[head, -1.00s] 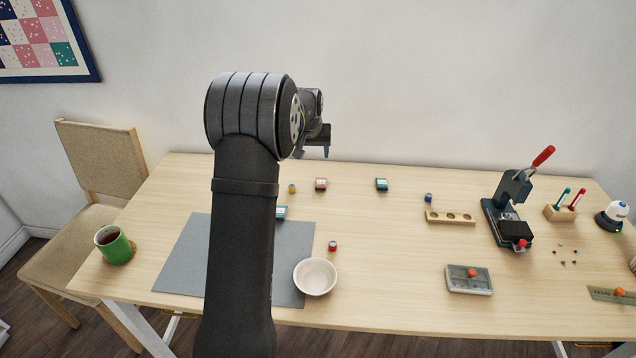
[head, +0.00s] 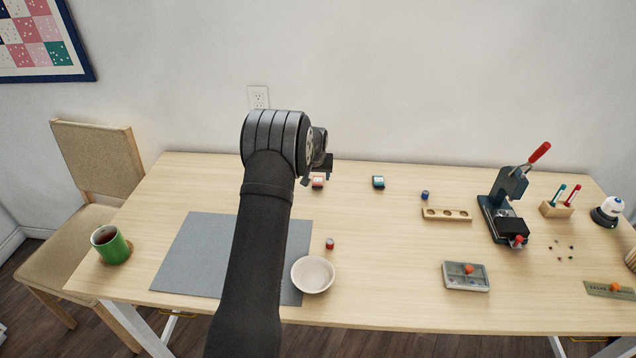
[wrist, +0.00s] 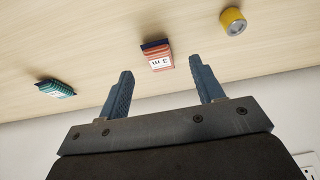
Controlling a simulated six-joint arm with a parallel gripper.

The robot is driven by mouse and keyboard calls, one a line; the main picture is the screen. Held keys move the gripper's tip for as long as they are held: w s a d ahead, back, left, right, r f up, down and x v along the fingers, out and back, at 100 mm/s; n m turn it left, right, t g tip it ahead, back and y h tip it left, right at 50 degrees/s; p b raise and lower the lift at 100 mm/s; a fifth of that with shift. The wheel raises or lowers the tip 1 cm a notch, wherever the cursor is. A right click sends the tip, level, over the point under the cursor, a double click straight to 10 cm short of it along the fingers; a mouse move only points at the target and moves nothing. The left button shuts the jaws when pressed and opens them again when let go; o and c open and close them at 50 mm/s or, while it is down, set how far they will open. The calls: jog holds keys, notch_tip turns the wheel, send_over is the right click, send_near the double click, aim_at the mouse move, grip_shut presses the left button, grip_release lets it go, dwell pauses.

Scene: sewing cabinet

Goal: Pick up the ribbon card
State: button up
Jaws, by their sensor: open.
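A small orange-red card (head: 317,183) with a white label and dark top, which looks like a ribbon card, lies on the table toward the wall. In the wrist view the card (wrist: 158,57) is beyond the fingertips, roughly between them and apart from both. A teal card (head: 378,182) lies to its right in the head view; the wrist view shows this teal card (wrist: 55,89) at left. My gripper (head: 318,178) is open and empty above the table near the orange-red card, partly covering it in the head view. Its two fingers (wrist: 160,82) are spread in the wrist view.
A yellow spool (wrist: 232,21) is close to the right finger in the wrist view. A blue spool (head: 425,195), a wooden holder (head: 446,214) and a press (head: 501,207) stand farther right. A bowl (head: 313,274) and a red spool (head: 330,243) are nearer the front.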

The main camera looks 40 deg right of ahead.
aim_at(318, 183)
jog(key=x, duration=0.5)
jog(key=shift+s+d, duration=0.1)
jog(key=shift+s, duration=0.1)
jog(key=c, duration=1.1)
jog(key=shift+o, duration=0.2)
jog(key=shift+r, duration=0.15)
